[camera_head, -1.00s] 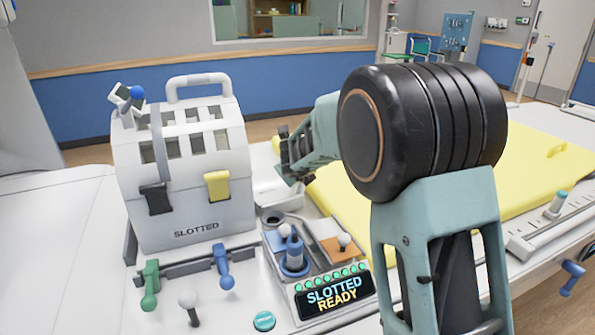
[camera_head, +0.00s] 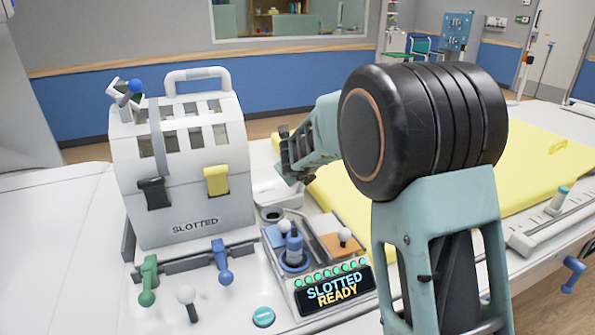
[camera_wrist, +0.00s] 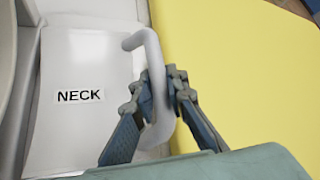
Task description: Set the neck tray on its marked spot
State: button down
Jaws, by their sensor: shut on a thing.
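In the wrist view, a smooth white panel with a black-on-white NECK label (camera_wrist: 80,96) lies left of my gripper, and I take it as the neck tray. A pale grey curved handle (camera_wrist: 155,75) rises at its right side. My gripper (camera_wrist: 162,95) is shut on this handle, one finger on each side. Where the handle joins the tray is hard to see. I cannot tell whether the tray is touching what lies under it. In the head view, my black and green arm hides much of the middle, and no marked spot can be made out.
A yellow pad (camera_head: 535,165) lies right of the tray, also in the wrist view (camera_wrist: 240,70). A white SLOTTED box (camera_head: 190,200) stands at left, behind coloured levers (camera_head: 222,262). A control panel reads SLOTTED READY (camera_head: 335,288).

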jog(key=c, duration=1.8)
grip_release()
jog(key=shift+c, duration=0.2)
jog(key=shift+f, duration=0.1)
jog(key=shift+s, duration=0.15)
jog(key=v, duration=1.2)
